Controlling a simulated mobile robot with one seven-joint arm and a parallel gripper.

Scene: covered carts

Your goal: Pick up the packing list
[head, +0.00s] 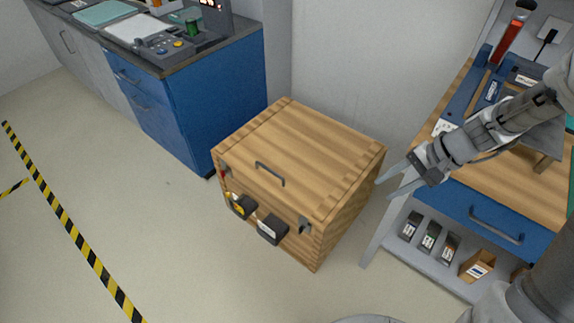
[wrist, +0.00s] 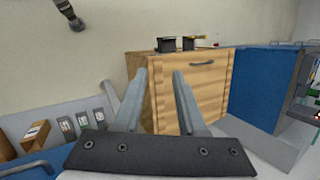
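I cannot make out a packing list for certain in either view. A wooden crate (head: 300,150) with a closed plank lid and a dark handle (head: 270,173) stands on the floor in the middle of the head view. Two black boxes with labels (head: 243,206) (head: 271,229) are on its front side. My gripper (head: 385,188) is right of the crate's right edge, near the workbench. In the wrist view my gripper (wrist: 160,75) has its fingers apart with nothing between them, and the crate (wrist: 208,92) shows beyond them.
A wooden-topped workbench (head: 540,190) with a blue drawer is at right, with small boxes (head: 430,236) on its lower shelf. A blue cabinet (head: 225,90) with a control panel on top is at upper left. Floor left of the crate is clear up to yellow-black tape (head: 70,225).

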